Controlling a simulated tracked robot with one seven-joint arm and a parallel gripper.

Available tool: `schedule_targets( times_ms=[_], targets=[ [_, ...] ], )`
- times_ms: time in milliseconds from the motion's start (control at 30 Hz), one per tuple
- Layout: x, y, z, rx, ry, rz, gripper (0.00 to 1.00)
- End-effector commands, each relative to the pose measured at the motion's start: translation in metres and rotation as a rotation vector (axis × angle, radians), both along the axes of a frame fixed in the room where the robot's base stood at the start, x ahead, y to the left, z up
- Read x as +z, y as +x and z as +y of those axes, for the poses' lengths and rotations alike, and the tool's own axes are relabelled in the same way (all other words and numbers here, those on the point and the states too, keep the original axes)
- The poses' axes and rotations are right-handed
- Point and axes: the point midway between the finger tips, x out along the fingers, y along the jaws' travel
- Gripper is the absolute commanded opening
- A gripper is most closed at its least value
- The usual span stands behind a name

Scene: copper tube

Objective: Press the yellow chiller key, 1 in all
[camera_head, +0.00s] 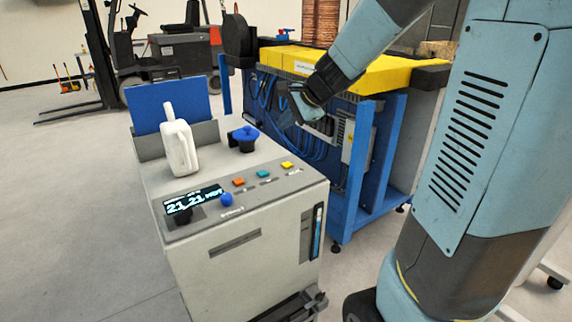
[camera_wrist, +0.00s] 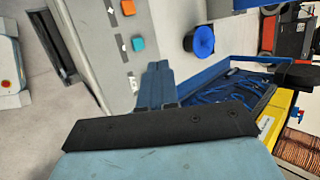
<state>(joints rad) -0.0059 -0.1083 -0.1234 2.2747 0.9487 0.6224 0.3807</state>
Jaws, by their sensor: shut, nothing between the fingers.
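The yellow key (camera_head: 287,165) is the rightmost of three small square keys on the sloping top panel of the grey chiller (camera_head: 240,255). The teal key (camera_head: 263,174) and the orange key (camera_head: 239,182) sit to its left. My gripper (camera_head: 292,108) hangs above and beyond the yellow key in the head view, apart from the panel. In the wrist view my gripper (camera_wrist: 158,68) has its fingers together and empty. That view shows the orange key (camera_wrist: 128,7) and the teal key (camera_wrist: 138,44); the yellow key is not visible there, probably behind the fingers.
The chiller top also carries a lit display (camera_head: 193,199), a blue knob (camera_head: 226,199), a white jug (camera_head: 180,146) and a blue-capped black fitting (camera_head: 245,138). A blue-framed machine with a yellow top (camera_head: 375,75) stands close behind. Air above the keys looks clear.

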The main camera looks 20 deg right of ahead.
Motion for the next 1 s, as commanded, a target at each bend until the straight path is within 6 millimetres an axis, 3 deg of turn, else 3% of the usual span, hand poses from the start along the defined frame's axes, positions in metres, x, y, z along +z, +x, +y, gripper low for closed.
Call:
schedule_targets(
  times_ms=[33, 200, 400, 600, 1000],
  targets=[
    [-0.010, 0.017, -0.004, -0.064, 0.045, 0.026, 0.00],
    [-0.039, 0.065, -0.020, -0.281, 0.184, 0.091, 0.00],
    [-0.065, 0.097, -0.035, -0.450, 0.282, 0.139, 0.00],
    [-0.072, 0.107, -0.040, -0.504, 0.311, 0.152, 0.00],
    [-0.075, 0.106, -0.039, -0.503, 0.312, 0.153, 0.00]
  ],
)
